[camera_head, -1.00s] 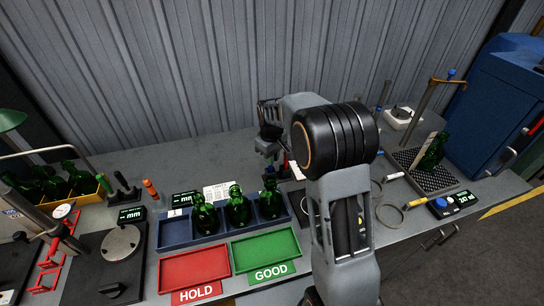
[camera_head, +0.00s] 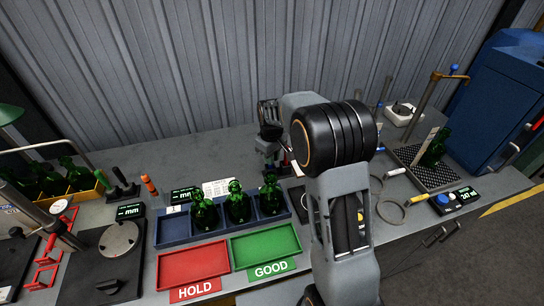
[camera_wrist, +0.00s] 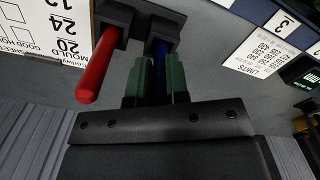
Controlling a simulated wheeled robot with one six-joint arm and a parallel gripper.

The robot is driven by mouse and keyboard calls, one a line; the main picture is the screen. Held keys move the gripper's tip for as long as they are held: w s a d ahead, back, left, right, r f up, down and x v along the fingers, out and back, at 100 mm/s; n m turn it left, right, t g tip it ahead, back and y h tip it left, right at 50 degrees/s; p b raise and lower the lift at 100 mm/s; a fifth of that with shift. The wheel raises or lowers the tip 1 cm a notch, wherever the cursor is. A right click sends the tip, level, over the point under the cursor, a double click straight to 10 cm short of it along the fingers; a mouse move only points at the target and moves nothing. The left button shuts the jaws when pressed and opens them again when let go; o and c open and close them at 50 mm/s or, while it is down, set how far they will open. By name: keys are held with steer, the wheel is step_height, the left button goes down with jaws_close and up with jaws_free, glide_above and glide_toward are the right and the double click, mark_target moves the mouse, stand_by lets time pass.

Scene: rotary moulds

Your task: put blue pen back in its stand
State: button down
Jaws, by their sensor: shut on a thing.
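My gripper (camera_wrist: 157,82) is shut on the blue pen (camera_wrist: 160,55), with green finger pads on either side of it. The pen's far end meets the right part of a dark pen stand (camera_wrist: 124,16) in the wrist view. I cannot tell how deep it sits there. A red pen (camera_wrist: 96,68) is in the left part of the same stand. In the head view my gripper is at the back of the bench, partly behind my arm, and the blue pen cannot be made out.
A white printed card (camera_wrist: 40,35) stands close left of the stand. A limits sheet (camera_wrist: 262,48) and a display (camera_wrist: 303,68) are at the right. In the head view, a blue bottle tray (camera_head: 174,229), red HOLD tray (camera_head: 194,265) and green GOOD tray (camera_head: 267,245) lie nearer.

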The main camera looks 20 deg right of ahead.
steer(key=c, duration=1)
jaws_free()
steer(key=shift+c, duration=0.2)
step_height(320, 180, up, 14)
steer(key=shift+b, duration=0.45)
